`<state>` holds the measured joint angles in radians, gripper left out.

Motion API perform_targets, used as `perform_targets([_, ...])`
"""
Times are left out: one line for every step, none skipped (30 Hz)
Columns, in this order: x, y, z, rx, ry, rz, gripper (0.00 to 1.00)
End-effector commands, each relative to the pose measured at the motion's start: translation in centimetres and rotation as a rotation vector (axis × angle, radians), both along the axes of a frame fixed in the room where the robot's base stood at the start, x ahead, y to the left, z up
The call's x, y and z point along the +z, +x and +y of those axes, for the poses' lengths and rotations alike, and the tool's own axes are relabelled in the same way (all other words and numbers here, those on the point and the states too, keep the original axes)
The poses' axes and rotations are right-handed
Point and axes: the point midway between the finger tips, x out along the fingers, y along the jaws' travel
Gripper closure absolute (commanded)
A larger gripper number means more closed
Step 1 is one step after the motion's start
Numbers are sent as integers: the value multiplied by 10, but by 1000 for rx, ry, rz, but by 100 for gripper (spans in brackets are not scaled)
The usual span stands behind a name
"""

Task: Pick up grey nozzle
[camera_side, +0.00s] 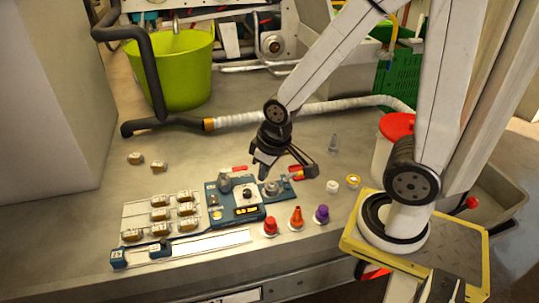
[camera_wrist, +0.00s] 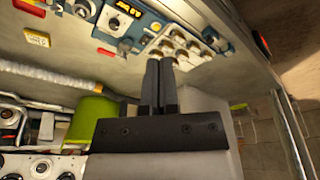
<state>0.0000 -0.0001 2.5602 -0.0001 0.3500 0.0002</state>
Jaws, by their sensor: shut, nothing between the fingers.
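A small grey nozzle (camera_side: 333,145) stands upright on the bench in the side view, right of my gripper and behind the white and yellow caps. I cannot make it out in the wrist view. My gripper (camera_side: 264,178) is above the blue device, left of the nozzle and apart from it. In the wrist view its two dark fingers (camera_wrist: 159,62) lie together with nothing between them.
A blue device (camera_side: 236,210) sits mid-bench, with a grid of small parts (camera_side: 160,214) to its left. Red (camera_side: 270,226), orange (camera_side: 297,217) and purple (camera_side: 321,214) nozzles stand in front. A white hose (camera_side: 290,112) and green bucket (camera_side: 184,72) are behind.

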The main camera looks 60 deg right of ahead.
Motion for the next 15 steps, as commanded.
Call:
perform_targets([0,0,0,0,0,0,87])
perform_targets([0,0,0,0,0,0,78])
perform_targets([0,0,0,0,0,0,65])
perform_targets([0,0,0,0,0,0,56])
perform_targets([0,0,0,0,0,0,46])
perform_targets([0,0,0,0,0,0,33])
perform_targets([0,0,0,0,0,0,27])
perform_targets([0,0,0,0,0,0,27])
perform_targets([0,0,0,0,0,0,27])
perform_targets([0,0,0,0,0,0,27])
perform_targets([0,0,0,0,0,0,27])
perform_targets([0,0,0,0,0,0,27])
perform_targets([0,0,0,0,0,0,27])
perform_targets([0,0,0,0,0,0,27])
perform_targets([0,0,0,0,0,0,27])
